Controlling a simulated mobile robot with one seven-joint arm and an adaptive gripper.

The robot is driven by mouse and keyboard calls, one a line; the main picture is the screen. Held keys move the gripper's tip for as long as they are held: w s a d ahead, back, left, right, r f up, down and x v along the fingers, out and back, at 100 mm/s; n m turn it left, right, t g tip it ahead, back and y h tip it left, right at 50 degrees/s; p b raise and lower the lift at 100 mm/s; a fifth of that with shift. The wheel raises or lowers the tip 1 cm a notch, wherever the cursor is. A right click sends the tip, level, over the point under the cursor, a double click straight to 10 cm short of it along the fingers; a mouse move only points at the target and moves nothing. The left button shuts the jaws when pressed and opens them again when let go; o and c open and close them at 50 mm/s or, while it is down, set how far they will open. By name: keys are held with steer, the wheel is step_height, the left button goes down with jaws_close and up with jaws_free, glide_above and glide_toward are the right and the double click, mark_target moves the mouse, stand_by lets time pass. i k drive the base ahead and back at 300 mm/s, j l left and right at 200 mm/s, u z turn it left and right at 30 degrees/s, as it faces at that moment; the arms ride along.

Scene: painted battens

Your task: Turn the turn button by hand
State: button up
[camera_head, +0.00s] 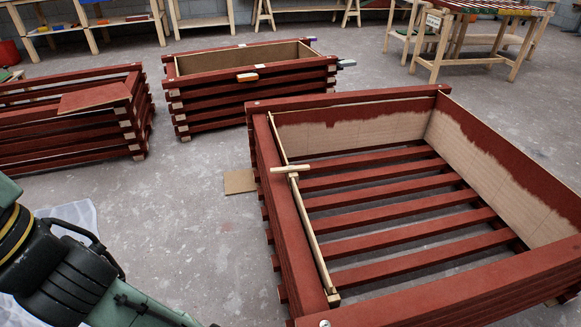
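The turn button appears to be a small pale wooden bar (290,168) on the left side of the large red slatted crate (282,212). It lies crosswise over a long thin pale strip (310,236) that runs along the inside of that side. One end of the bar reaches over the red rim and the other points into the crate. A small pale block sits just below it on the strip. My arm enters at the lower left, well apart from the bar, and runs out of the bottom edge. My gripper is out of view.
Two more red slatted crates stand behind, at the left (60,113) and the back middle (205,112). A small brown board (240,181) lies on the floor beside the large crate. Workbenches line the back.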

mark_target(277, 169)
steer(key=k, duration=0.25)
steer(key=k+z, duration=0.2)
steer(key=z, duration=0.15)
steer(key=k+l+z, duration=0.1)
steer(key=z, duration=0.25)
steer(key=i+j+z, duration=0.1)
steer(key=j+z, duration=0.6)
steer(key=i+j, duration=0.1)
steer(key=j, duration=0.3)
steer(key=i+j, duration=0.1)
steer(key=j, duration=0.3)
steer(key=i+j, duration=0.15)
steer(key=j, duration=0.3)
steer(key=i+j, duration=0.1)
steer(key=j, duration=0.3)
steer(key=i+j, duration=0.1)
steer(key=j, duration=0.3)
